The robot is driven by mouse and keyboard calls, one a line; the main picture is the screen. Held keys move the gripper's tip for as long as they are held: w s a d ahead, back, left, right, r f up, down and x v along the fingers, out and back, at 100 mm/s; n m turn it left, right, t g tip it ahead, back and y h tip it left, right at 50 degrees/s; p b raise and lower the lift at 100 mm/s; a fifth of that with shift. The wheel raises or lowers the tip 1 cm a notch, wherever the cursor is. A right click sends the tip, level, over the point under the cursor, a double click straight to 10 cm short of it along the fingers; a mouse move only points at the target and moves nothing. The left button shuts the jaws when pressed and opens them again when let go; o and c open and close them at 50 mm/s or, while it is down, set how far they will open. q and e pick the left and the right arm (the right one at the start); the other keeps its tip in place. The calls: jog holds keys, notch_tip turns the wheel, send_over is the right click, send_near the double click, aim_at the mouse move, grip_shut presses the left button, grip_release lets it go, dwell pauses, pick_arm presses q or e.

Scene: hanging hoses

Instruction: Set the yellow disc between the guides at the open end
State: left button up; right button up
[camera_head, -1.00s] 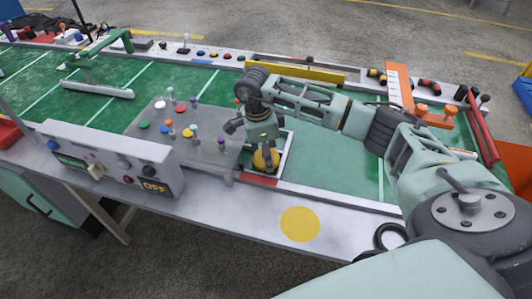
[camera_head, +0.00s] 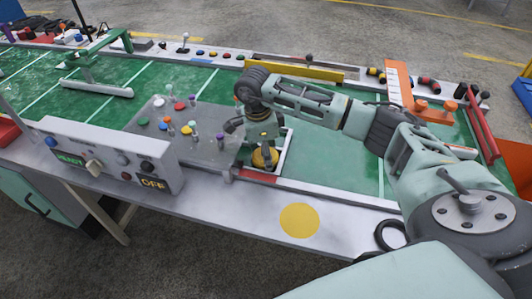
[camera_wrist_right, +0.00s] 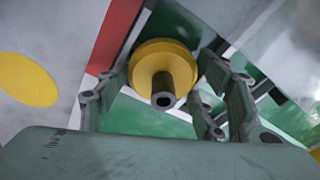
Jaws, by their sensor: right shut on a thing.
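The yellow disc (camera_head: 264,158) is at the near edge of the green board, beside the grey pegboard plate. In the right wrist view the disc (camera_wrist_right: 150,62) has a dark round stem pointing at the camera. My right gripper (camera_head: 260,150) points down over it, with its fingers (camera_wrist_right: 170,90) on either side of the disc, shut on it. A white rail (camera_head: 284,153) runs along the disc's right side, and a red strip (camera_head: 258,178) lies in front. I cannot tell whether the disc touches the surface below. My left gripper is out of view.
A grey plate with several coloured pegs (camera_head: 205,150) lies close left of the gripper. A control box (camera_head: 115,158) with a switch stands at the front left. A flat yellow circle (camera_head: 299,220) marks the bare front ledge. An orange bracket (camera_head: 398,85) stands at the back right.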

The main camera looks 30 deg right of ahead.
jog(key=shift+s+a+f, duration=0.1)
jog(key=shift+s+f, duration=0.05)
jog(key=shift+f, duration=0.3)
jog(key=shift+s+a+f, duration=0.1)
jog(key=shift+s+f, duration=0.05)
jog(key=shift+f, duration=0.25)
jog(key=shift+c, duration=0.7)
jog(key=o, duration=1.5)
jog(key=shift+c, duration=0.2)
jog(key=o, duration=0.5)
jog(key=shift+w+d+f, duration=0.15)
jog(key=shift+w+f, duration=0.1)
jog(key=shift+w, duration=0.1)
jog(key=shift+c, duration=0.2)
jog(key=shift+r, duration=0.3)
jog(key=shift+w+r, duration=0.1)
jog(key=shift+r, duration=0.15)
jog(key=r, duration=0.5)
jog(key=a+r, duration=0.1)
jog(key=r, duration=0.1)
jog(key=shift+w+r, duration=0.1)
jog(key=shift+r, duration=0.1)
